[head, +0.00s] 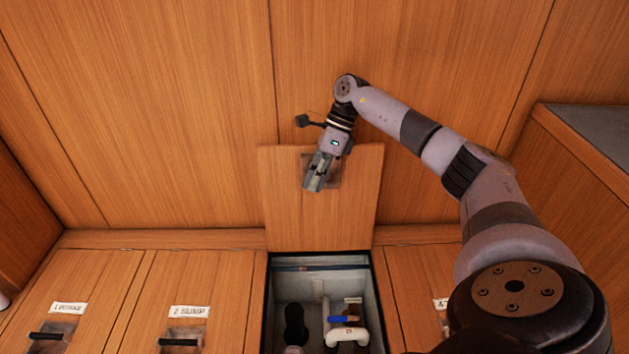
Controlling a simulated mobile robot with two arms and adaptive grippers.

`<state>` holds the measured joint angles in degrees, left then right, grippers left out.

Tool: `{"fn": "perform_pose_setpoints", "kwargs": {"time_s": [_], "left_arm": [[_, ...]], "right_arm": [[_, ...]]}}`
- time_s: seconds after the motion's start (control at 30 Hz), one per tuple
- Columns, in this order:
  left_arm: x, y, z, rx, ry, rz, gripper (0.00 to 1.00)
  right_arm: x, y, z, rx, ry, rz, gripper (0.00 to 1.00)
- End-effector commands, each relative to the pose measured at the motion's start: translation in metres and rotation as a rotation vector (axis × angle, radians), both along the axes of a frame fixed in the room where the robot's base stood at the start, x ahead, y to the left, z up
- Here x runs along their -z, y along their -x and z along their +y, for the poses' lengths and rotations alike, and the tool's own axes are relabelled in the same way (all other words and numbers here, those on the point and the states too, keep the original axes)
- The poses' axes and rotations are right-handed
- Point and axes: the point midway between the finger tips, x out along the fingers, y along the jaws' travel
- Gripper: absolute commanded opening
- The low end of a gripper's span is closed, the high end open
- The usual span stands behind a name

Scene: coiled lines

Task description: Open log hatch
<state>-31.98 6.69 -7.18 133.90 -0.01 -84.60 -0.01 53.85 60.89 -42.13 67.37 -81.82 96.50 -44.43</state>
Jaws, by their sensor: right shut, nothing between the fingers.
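A wooden hatch lid (319,225) stands raised, close to upright, against the wooden wall behind an open floor compartment (283,288). No label on this lid can be read. My right gripper (314,186) is shut and empty, in front of the lid's recessed handle plate (334,171). The fingers cover part of the recess, and I cannot tell whether they touch it. My left gripper is not in view.
Inside the compartment are a white pipe (346,337), a blue valve handle (342,319) and a dark fitting (295,324). Two closed labelled hatches (198,275) (88,275) lie left. Another closed hatch (420,285) lies right. A grey-topped cabinet (590,150) stands at right.

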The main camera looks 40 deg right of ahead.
Motion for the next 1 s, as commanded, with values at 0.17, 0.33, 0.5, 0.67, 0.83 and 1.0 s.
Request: {"fn": "perform_pose_setpoints", "kwargs": {"time_s": [0.17, 0.33, 0.5, 0.67, 0.83, 1.0], "left_arm": [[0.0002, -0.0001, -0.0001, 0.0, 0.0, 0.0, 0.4], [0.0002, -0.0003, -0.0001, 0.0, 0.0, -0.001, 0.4], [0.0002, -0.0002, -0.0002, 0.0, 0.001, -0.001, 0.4], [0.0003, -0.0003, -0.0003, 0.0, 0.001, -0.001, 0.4], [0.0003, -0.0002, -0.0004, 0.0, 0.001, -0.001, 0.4], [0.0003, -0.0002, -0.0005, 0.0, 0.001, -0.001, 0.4]], "right_arm": [[-0.0001, 0.0, 0.0, 0.0, 0.0, 0.0, 0.0], [-0.0001, 0.0, 0.0, 0.0, 0.0, 0.0, 0.0], [-0.0001, 0.0, 0.0, 0.0, 0.0, 0.0, 0.0], [-0.0001, 0.0, 0.0, 0.0, 0.0, 0.0, 0.02], [-0.0001, 0.0001, -0.0001, 0.0, 0.0, 0.0, 0.14], [-0.0001, 0.0001, -0.0001, 0.0, 0.0, 0.0, 0.21]]}}
